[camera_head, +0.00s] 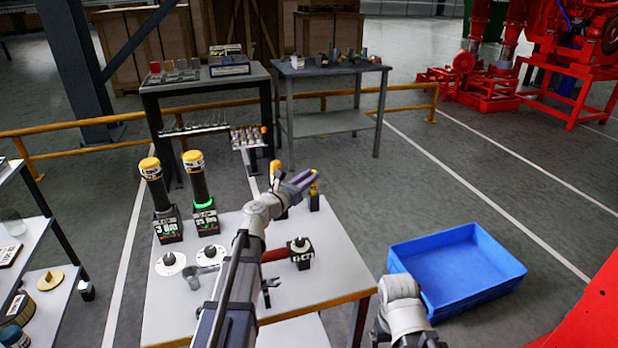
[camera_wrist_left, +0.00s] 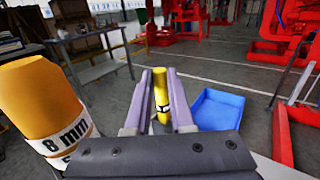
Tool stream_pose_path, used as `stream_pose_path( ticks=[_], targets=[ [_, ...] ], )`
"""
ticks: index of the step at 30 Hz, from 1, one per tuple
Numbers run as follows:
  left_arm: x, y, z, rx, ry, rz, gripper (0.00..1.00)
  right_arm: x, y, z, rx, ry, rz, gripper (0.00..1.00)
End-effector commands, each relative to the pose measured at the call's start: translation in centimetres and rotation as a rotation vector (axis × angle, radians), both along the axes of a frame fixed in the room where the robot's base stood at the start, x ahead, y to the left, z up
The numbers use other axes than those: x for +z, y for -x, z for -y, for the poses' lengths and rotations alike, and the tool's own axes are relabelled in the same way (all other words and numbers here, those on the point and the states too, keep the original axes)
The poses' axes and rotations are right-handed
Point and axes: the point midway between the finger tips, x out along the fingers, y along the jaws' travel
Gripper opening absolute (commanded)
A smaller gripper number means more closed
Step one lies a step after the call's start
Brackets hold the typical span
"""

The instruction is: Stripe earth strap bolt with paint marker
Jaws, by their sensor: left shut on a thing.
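My left gripper (camera_head: 297,185) reaches over the far right part of the white table (camera_head: 330,270). Its purple fingers are shut on a yellow paint marker (camera_wrist_left: 161,95), which has a dark and white band and stands upright between them in the left wrist view. The marker's yellow top (camera_head: 314,183) shows just past the fingertips in the head view, above a small dark block (camera_head: 314,203). I cannot tell whether the marker touches that block. I cannot make out the earth strap bolt in either view. My right arm shows at the lower edge; its gripper is not visible.
Two dark tools with yellow caps (camera_head: 150,168) (camera_head: 193,162) stand at the table's left. A labelled black block (camera_head: 302,256) stands near my left forearm. An orange-topped "8 mm" item (camera_wrist_left: 40,100) is close beside the gripper. A blue crate (camera_head: 470,290) lies right.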

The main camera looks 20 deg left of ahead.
Motion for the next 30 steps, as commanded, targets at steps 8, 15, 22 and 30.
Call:
stream_pose_path(
  ticks=[8,15,22,30],
  targets=[
    [-0.64,0.0,0.0,0.0,0.0,0.0,0.0,-0.64,0.0,0.0,0.0,0.0,0.0,0.84],
    [-0.95,0.0,0.01,0.0,0.0,0.0,0.24,-0.96,0.0,0.0,0.0,0.0,0.0,0.84],
    [-0.91,0.0,0.0,0.0,0.0,0.0,0.49,-0.91,0.0,0.0,0.0,0.0,0.0,0.84],
    [-0.91,0.0,0.0,0.0,0.0,0.0,0.56,-0.92,0.0,0.0,0.0,0.0,0.0,0.84]
  ],
)
